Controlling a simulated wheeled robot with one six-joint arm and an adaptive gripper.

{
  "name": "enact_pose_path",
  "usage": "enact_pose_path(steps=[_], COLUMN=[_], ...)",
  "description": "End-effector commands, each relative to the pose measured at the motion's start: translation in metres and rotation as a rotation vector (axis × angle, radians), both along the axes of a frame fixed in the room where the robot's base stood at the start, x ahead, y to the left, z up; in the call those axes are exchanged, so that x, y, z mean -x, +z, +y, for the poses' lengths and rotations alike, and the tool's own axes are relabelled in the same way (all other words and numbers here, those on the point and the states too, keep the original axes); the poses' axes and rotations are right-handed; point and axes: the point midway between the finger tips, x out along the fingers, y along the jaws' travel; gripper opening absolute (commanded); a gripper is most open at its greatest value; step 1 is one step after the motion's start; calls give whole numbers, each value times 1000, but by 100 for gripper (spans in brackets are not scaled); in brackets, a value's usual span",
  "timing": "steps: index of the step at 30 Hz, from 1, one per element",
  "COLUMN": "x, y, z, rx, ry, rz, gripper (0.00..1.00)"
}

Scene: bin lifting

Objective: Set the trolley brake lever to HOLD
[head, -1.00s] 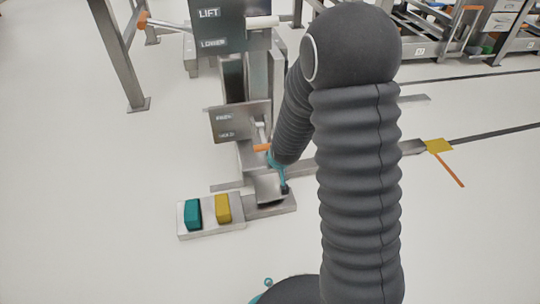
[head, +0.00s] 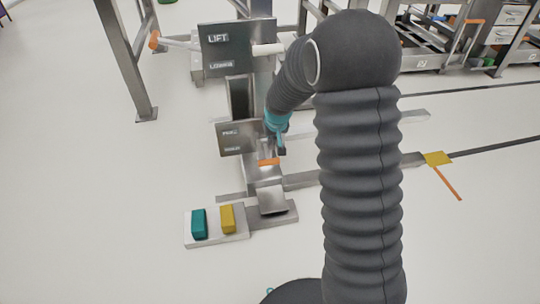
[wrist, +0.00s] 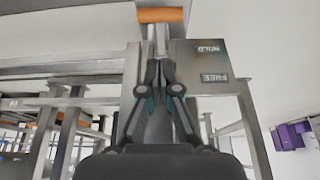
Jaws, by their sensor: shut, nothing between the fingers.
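The brake plate (head: 243,139) stands low on the trolley's post; its small lettering is blurred in the head view. In the wrist view the plate (wrist: 195,62) appears upside down, reading HOLD and FREE. The brake lever's orange grip (head: 268,161) hangs below the plate's right side, lower than the HOLD label. In the wrist view the orange grip (wrist: 161,15) lies past the HOLD end. My gripper (head: 281,149) is shut and empty, just above and right of the grip. In the wrist view its fingertips (wrist: 157,64) overlap the lever's shaft; contact cannot be told.
A LIFT/LOWER panel (head: 238,46) with a pale handle is above. A pedal (head: 272,200) and a tray (head: 217,238) with a teal block (head: 199,223) and a yellow block (head: 227,218) are below. Open floor lies left. A yellow plate (head: 437,158) is right.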

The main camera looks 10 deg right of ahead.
Motion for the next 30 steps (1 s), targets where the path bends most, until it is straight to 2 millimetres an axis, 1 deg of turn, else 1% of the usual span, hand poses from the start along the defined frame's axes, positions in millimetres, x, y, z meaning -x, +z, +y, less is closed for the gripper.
enact_pose_path(steps=[3, 8, 21, 27, 30], x=[6, 2, -26, -36, -39], y=[-6, -21, -97, -122, -130], z=[-1, 0, 2, 3, 3], rx=[3, 3, 2, 2, 2], ry=[-2, -3, -3, -3, -3], rz=[33, 36, 35, 34, 33], gripper=[0, 0, 0, 0, 0])
